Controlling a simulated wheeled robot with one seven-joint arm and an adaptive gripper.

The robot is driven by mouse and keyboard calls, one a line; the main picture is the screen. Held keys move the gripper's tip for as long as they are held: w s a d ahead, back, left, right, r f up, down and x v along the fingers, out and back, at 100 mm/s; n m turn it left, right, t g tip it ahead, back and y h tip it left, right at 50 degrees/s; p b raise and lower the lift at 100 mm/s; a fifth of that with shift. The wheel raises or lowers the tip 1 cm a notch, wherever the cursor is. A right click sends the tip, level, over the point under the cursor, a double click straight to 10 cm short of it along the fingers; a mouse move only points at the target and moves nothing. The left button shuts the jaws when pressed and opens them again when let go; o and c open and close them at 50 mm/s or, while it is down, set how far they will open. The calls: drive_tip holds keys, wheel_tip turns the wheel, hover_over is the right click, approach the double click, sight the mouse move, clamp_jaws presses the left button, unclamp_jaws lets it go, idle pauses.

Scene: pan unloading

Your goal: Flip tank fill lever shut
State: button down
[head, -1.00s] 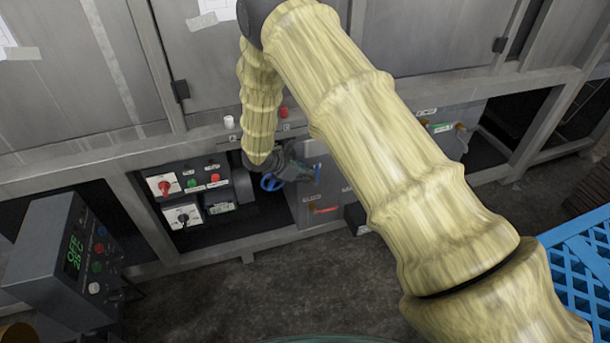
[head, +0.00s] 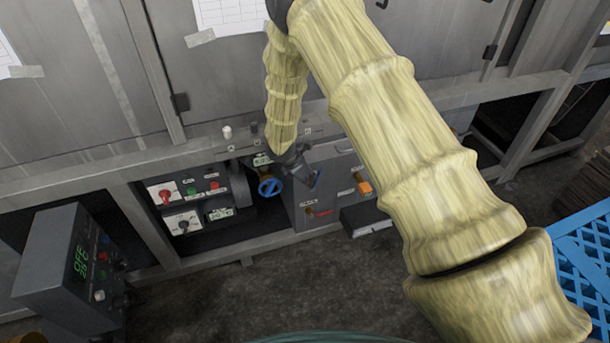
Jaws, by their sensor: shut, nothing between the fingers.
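The labels are too small to read, so I cannot tell which one is the tank fill lever. My forearm hides part of the area to the right.
A blue handwheel (head: 269,187) is just left of my gripper. A switch panel (head: 190,202) with red and green controls sits further left. A display box (head: 68,262) stands front left, a blue crate (head: 582,262) at right. The floor between is clear.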

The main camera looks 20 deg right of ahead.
sight(319, 174)
drive_tip(key=shift+d+r+y+p, duration=0.25)
drive_tip(key=shift+d+y+p, duration=0.7)
drive_tip(key=shift+y+p, duration=0.35)
drive_tip(key=shift+d+f+y+p, duration=0.15)
drive_tip(key=shift+d+y+p, duration=0.6)
drive_tip(key=shift+p, duration=0.3)
drive_tip(key=shift+d+p, duration=0.25)
drive_tip(key=shift+p, duration=0.1)
drive_tip(key=shift+d+f+p, duration=0.3)
drive_tip(key=shift+d+f, duration=0.2)
drive_tip(key=shift+d, duration=0.35)
drive_tip(key=shift+d+f+p, duration=0.3)
drive_tip(key=shift+d+f, duration=0.15)
drive_tip(key=shift+d, duration=0.4)
